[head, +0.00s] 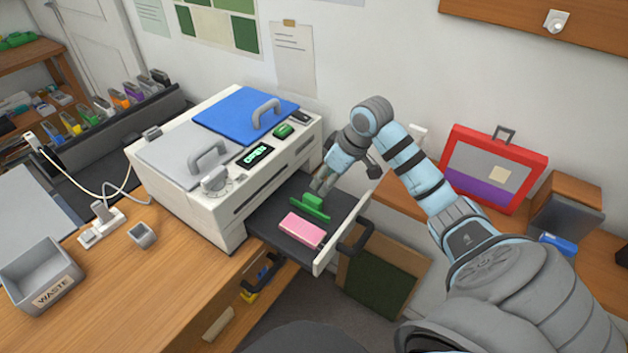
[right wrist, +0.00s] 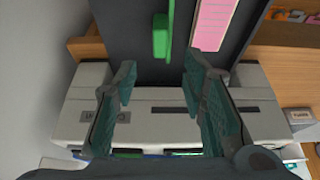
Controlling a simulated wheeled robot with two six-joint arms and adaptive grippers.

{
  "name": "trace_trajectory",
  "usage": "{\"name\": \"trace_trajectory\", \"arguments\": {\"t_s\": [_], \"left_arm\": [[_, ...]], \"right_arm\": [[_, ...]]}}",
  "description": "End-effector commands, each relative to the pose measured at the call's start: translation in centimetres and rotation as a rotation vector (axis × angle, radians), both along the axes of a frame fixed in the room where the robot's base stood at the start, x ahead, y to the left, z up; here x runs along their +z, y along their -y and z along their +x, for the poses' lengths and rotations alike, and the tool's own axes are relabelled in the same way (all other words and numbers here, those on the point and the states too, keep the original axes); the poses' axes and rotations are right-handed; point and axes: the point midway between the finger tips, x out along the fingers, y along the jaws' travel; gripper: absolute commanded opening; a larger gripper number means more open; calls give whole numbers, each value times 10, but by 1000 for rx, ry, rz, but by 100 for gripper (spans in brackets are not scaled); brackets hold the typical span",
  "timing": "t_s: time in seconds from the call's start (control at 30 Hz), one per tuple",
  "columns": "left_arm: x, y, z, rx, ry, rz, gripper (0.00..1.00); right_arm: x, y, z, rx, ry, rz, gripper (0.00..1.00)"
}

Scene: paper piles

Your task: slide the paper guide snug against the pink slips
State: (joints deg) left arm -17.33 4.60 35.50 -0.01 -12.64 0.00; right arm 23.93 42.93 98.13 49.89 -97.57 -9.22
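The pink slips (head: 301,230) lie as a neat pile in the pulled-out dark tray (head: 272,215) of the white machine. The green paper guide (head: 310,207), a long strip with a raised tab, stands beside the pile, with a gap between them. In the right wrist view the guide (right wrist: 161,36) is left of the pink slips (right wrist: 213,24), with dark tray floor between. My right gripper (head: 319,186) is just above and behind the guide's tab. Its fingers (right wrist: 158,82) are apart with nothing between them. My left gripper is not in view.
The tray's white front wall (head: 342,232) has a dark handle (head: 355,236). The machine body (head: 225,180) borders the tray on the left. A red-framed case (head: 493,168) stands at the right.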

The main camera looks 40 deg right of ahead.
Motion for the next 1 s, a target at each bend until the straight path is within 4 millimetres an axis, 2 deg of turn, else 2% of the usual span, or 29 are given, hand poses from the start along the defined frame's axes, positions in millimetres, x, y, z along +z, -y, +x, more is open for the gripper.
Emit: {"name": "trace_trajectory", "arguments": {"t_s": [0.03, 0.1, 0.3, 0.47, 0.7, 0.73, 0.97, 1.0], "left_arm": [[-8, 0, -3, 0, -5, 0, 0], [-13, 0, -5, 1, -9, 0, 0], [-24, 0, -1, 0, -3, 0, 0], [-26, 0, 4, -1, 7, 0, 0], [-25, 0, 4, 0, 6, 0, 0], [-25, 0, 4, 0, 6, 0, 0], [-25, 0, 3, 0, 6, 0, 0], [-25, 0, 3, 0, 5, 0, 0]], "right_arm": [[-18, -4, 5, 0, -3, 6, 38], [-38, -7, 13, 2, -3, 6, 38], [-76, -9, 28, 0, -1, 2, 38], [-87, -10, 32, -2, -1, 0, 38], [-87, -10, 33, -3, -1, -1, 38], [-87, -10, 33, -3, -1, -1, 37], [-87, -9, 33, -3, -1, -1, 0], [-87, -9, 33, -3, -1, -1, 0]]}}
